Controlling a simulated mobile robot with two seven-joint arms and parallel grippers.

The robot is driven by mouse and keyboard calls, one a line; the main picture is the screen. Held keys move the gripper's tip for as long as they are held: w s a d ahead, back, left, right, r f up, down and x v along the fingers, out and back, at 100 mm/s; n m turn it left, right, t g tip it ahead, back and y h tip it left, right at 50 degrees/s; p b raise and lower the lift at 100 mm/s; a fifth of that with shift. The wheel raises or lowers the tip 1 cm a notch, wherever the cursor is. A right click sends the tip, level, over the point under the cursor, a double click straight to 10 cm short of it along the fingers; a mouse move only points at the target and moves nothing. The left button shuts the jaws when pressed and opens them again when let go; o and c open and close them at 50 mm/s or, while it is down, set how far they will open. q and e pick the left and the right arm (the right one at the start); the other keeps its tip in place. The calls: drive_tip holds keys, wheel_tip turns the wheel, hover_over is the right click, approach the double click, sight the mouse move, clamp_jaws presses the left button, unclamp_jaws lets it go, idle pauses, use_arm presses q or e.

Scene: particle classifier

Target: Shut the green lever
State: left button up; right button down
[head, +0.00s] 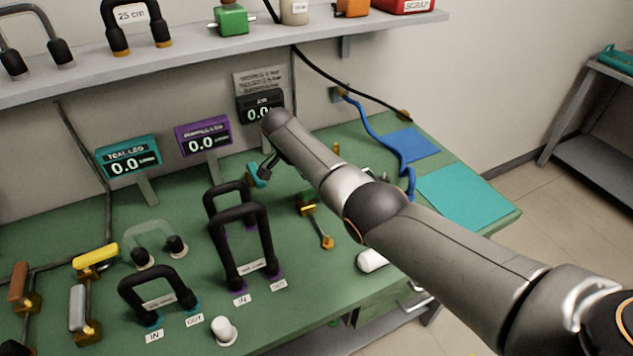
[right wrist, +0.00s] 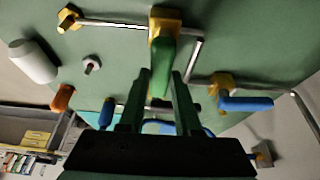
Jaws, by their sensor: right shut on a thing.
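The green lever (right wrist: 164,52) shows in the right wrist view, its handle running down from a yellow valve body (right wrist: 165,22) on a metal pipe. My right gripper (right wrist: 158,76) has its two dark fingers either side of the green handle and is shut on it. My left gripper is not in view.
In the head view, black hose loops (head: 242,245) and a yellow handle (head: 95,255) stand on the green bench. A shelf (head: 190,62) runs above, below its loaded top.

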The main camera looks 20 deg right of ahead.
drive_tip(key=shift+d, duration=0.1)
idle(0.3)
drive_tip(key=c, duration=0.6)
unclamp_jaws()
drive_tip(key=shift+r, duration=0.1)
drive_tip(key=shift+a+r, duration=0.2)
drive_tip(key=shift+r, duration=0.1)
drive_tip(key=v, duration=1.1)
drive_tip(key=shift+r, duration=0.3)
drive_tip(key=shift+a, duration=0.2)
